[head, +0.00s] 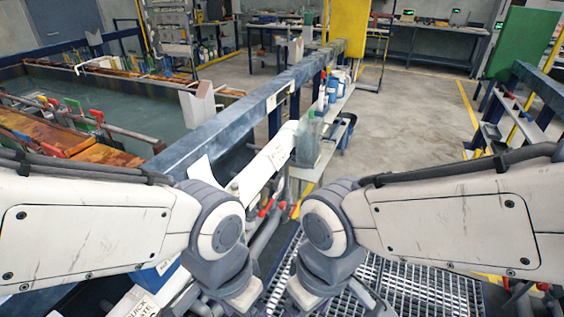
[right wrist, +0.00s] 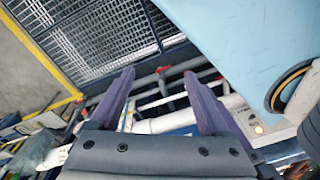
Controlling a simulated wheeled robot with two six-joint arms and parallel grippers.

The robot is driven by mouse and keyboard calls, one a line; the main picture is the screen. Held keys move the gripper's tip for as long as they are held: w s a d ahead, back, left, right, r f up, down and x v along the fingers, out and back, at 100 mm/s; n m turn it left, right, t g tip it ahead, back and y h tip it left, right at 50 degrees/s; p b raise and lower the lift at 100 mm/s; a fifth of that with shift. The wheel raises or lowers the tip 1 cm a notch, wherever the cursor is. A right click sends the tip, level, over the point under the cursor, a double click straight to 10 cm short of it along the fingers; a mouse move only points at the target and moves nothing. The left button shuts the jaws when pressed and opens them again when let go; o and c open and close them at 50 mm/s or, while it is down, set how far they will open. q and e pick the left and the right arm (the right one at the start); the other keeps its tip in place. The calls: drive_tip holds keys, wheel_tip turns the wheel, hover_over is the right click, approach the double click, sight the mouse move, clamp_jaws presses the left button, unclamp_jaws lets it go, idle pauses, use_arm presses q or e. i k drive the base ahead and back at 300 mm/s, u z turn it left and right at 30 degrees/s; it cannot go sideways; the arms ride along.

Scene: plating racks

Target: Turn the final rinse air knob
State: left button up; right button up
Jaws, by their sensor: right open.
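Red valve handles (head: 266,208) sit on grey pipes below the blue rail in the head view, partly hidden by my arms. Which of them, if any, is the final rinse air knob cannot be told. In the right wrist view a red handle (right wrist: 163,70) on the pipes shows between the fingertips of my right gripper (right wrist: 158,74), apart from them. Another red handle (right wrist: 217,78) shows just right of the right fingertip. My right gripper is open and empty. My left gripper is not in the head view; only its arm shows.
A long blue rail (head: 215,118) runs beside the plating tank (head: 130,108). A shelf with bottles (head: 307,145) stands along its right side. Metal grating (head: 425,290) covers the floor in front. The concrete floor (head: 410,125) at right is clear.

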sight(283, 206)
drive_tip(key=z, duration=0.95)
drive_tip(key=i, duration=6.3)
drive_tip(key=u, duration=4.15)
